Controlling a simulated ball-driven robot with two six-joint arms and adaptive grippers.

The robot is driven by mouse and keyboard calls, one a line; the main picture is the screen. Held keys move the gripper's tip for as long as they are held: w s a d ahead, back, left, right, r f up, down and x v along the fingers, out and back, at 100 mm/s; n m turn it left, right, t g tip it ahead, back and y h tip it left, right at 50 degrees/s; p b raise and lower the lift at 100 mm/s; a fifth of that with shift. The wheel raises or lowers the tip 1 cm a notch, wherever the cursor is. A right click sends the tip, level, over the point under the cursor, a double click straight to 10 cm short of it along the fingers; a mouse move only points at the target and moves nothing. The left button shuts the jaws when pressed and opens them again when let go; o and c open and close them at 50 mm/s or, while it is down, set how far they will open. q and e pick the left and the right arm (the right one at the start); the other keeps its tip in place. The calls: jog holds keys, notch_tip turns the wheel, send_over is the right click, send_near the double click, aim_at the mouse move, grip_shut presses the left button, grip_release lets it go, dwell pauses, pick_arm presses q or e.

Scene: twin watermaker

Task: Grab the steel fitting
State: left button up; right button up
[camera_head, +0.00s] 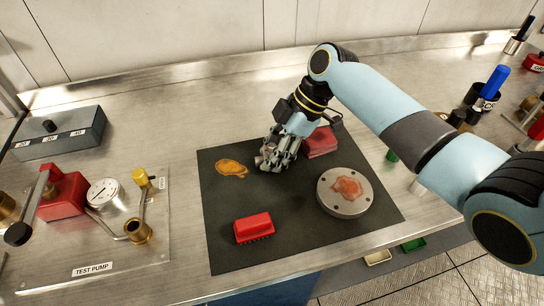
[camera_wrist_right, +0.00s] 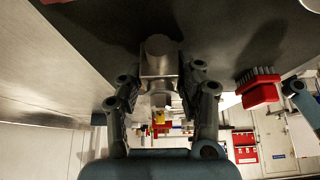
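The steel fitting (camera_wrist_right: 160,62) is a grey metal block with a rounded end, seen between the fingers in the right wrist view. My right gripper (camera_wrist_right: 161,80) has its fingers drawn in on both sides of it, with no clear gap between the pads and the metal. In the head view my right gripper (camera_head: 268,161) is low over the dark mat (camera_head: 222,203), and its fingers mostly hide the fitting. Whether the fitting touches the mat cannot be told. My left gripper is not in view.
An orange-brown stain (camera_head: 232,168) is left of the gripper. A red brush (camera_head: 253,228) and a round steel flange (camera_head: 344,192) lie on the mat. A red block (camera_head: 321,142) is behind the gripper. The test pump (camera_head: 102,195) stands at the left.

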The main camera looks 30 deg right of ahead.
grip_shut()
jog(key=shift+r, duration=0.1)
